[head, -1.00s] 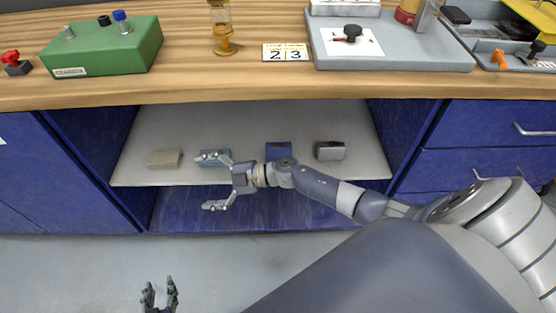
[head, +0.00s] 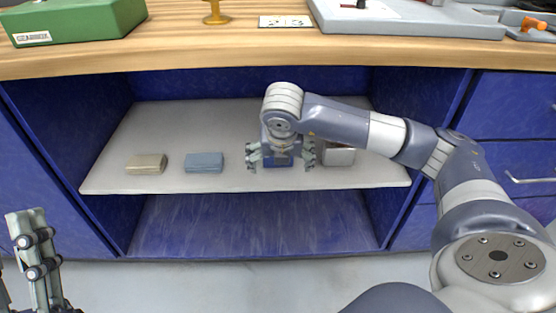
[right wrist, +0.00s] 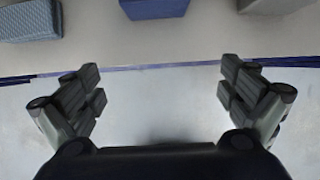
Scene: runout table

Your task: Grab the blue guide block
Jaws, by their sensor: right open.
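A dark blue block (head: 281,159) lies on the shelf of the open cabinet bay. It also shows in the right wrist view (right wrist: 153,8), cut by the top edge. A paler grey-blue block (head: 204,162) lies to its left and also shows in the right wrist view (right wrist: 30,19). My right gripper (head: 281,160) is open and empty; in the head view its fingers appear on either side of the dark blue block. In the right wrist view the fingers (right wrist: 160,88) are short of the block, with a gap. My left gripper (head: 38,258) is partly cut off at lower left.
A tan block (head: 146,164) lies at the shelf's left. A metallic grey block (head: 340,156) lies close right of the dark blue one, partly hidden by my arm. The wooden tabletop (head: 200,47) overhangs the shelf (head: 230,184). Blue cabinet walls bound both sides.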

